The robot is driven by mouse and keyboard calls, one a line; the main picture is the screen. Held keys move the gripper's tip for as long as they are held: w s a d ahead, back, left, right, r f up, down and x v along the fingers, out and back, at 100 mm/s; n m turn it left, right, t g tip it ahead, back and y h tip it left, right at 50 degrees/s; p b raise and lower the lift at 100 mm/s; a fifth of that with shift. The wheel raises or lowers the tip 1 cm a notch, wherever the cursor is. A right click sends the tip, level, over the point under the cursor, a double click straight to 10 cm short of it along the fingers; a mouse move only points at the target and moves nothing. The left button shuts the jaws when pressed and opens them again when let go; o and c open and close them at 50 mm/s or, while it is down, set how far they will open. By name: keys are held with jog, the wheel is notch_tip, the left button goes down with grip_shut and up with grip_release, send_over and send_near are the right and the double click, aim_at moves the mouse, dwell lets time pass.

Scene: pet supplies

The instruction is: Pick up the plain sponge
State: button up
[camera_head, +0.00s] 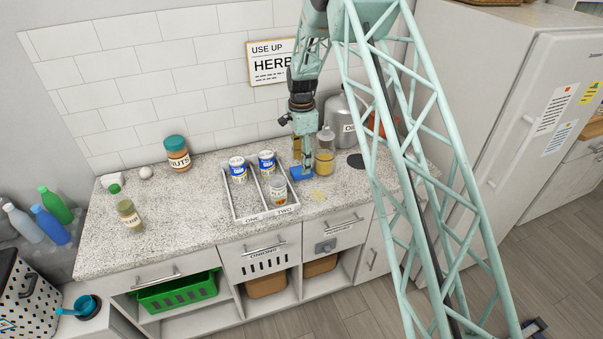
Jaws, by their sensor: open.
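My gripper (302,163) points down over the counter, right of the divided tray, and its jaws are open. A small blue block (300,174) lies on the counter directly under the fingertips. It may be a sponge, but the view is too small to be sure. I cannot tell whether the fingers touch it or stand around it. A flat pale yellow patch (318,195) lies on the counter just in front; I cannot tell whether it is a sponge or a spill. The gripper partly hides what stands behind it.
The divided tray (233,207) with blue-white cans (238,169) and a jar (278,189) is close on the left. A glass jar (325,155) stands close right, a metal canister (340,120) behind it. A nut jar (177,153) stands farther left.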

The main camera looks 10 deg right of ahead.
aim_at(295, 171)
jog(key=shift+w+f+p, duration=0.1)
jog(key=shift+f+p, duration=0.2)
jog(key=shift+f, duration=2)
jog(key=c, duration=0.9)
